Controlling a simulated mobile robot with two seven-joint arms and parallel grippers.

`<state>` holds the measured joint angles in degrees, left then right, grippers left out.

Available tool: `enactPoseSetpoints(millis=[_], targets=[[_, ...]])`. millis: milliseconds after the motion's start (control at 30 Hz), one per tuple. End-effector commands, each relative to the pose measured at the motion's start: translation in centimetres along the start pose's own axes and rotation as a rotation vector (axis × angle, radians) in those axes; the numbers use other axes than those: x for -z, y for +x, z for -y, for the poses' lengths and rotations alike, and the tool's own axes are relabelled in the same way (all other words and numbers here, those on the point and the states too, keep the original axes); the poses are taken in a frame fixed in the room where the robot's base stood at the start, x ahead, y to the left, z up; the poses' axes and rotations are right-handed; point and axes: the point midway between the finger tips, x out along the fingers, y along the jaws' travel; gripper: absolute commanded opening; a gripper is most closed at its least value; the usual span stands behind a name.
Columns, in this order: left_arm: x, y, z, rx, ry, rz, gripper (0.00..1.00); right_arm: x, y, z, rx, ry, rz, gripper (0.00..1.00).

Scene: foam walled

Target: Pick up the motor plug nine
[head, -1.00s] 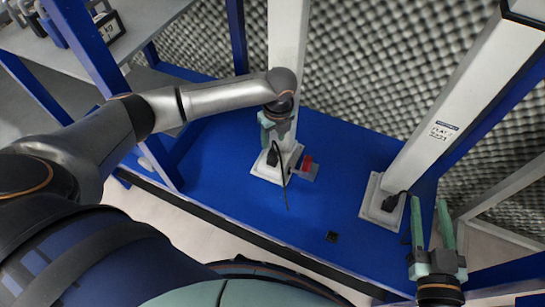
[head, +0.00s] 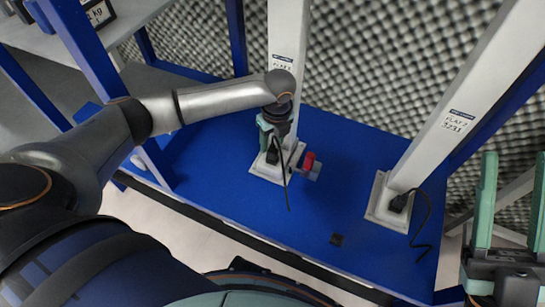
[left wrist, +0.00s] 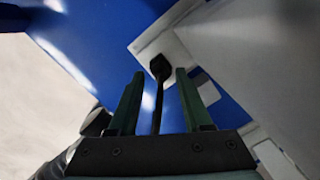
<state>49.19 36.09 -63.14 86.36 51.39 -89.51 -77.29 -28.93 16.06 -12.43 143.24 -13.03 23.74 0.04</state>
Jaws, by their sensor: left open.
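A black plug (head: 272,154) with a hanging black cable sits at the white base plate of the left white post. I take it for the motor plug; no number is readable on it. It also shows in the left wrist view (left wrist: 160,66), just beyond the fingertips. My left gripper (head: 268,140) points down close above the plug. In the left wrist view its two fingers (left wrist: 157,82) are apart, with the cable running between them; they do not grip it. My right gripper (head: 513,180) is open and empty at the right edge.
A second black plug (head: 398,203) with a cable is at the right post's base. A red and grey part (head: 309,163) stands beside the left base. The posts rise close to my left gripper.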

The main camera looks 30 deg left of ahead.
Motion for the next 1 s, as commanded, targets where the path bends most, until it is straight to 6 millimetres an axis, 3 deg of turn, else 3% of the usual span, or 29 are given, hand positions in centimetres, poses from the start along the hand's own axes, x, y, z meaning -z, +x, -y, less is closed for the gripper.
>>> enactPoseSetpoints(millis=[333,767,1000], targets=[[-0.02,0.18,0.01,0.000,0.000,0.000,0.49,0.82,-0.01,0.07,0.004,-0.006,-0.037,0.47],[0.00,0.21,0.01,0.000,0.000,0.000,0.01,0.76,-0.02,0.07,0.004,-0.006,-0.035,0.47],[0.01,0.22,0.01,0.000,0.000,0.000,0.00,0.75,-0.02,0.07,0.004,-0.006,-0.035,0.47]])
